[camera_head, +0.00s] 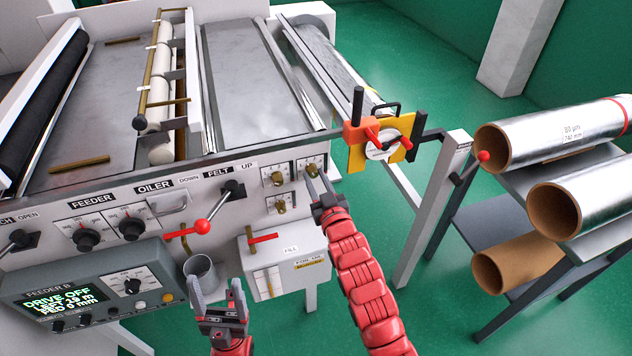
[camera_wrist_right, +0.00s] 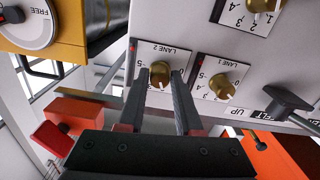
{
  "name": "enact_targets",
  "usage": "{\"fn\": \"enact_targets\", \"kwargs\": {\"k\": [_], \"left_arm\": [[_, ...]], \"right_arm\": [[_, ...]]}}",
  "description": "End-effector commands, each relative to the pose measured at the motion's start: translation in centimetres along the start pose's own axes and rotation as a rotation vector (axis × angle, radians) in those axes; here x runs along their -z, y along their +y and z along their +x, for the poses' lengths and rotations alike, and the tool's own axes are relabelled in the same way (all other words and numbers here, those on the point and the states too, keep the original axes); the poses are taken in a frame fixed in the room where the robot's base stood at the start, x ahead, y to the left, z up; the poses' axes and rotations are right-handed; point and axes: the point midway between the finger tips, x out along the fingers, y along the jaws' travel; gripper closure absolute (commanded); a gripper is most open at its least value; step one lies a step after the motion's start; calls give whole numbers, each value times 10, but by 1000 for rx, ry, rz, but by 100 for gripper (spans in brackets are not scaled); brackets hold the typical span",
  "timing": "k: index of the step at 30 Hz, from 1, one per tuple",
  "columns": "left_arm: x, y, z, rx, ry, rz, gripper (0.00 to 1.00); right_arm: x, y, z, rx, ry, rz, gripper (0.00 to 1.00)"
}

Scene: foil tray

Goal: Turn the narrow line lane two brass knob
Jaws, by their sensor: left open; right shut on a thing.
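The lane two brass knob (camera_wrist_right: 160,72) sits on a white dial plate marked LANE 2 in the right wrist view. In the head view it shows as a small brass knob (camera_head: 311,170) at the right end of the feeder panel. My right gripper (camera_head: 316,178) is shut on this knob, with one dark finger on each side of it in the right wrist view (camera_wrist_right: 161,82). The numbers around the dial are partly covered by the fingers. My left gripper (camera_head: 218,296) is open and empty, low in front of the panel near a grey cup.
The lane one brass knob (camera_wrist_right: 222,86) is close beside my right fingers. A red-tipped lever (camera_head: 208,218) and grey cup (camera_head: 201,275) are near my left gripper. An orange-and-yellow bracket (camera_head: 362,135) stands right of the panel. Foil rolls (camera_head: 548,135) lie on a rack.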

Motion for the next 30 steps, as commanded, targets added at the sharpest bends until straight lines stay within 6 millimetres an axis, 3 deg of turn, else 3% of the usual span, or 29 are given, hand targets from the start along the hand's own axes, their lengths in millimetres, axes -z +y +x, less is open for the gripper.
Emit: {"fn": "enact_targets", "kwargs": {"k": [12, 21, 30], "left_arm": [[-6, 2, -34, 0, 0, 0, 29], [-7, 2, -44, 0, 0, 0, 29], [-8, 2, -47, 0, 0, 0, 29]], "right_arm": [[-2, -1, 0, 0, 3, -324, 100], [0, 0, 0, 0, 4, -504, 100], [1, 0, 0, 0, 3, -579, 100]]}}
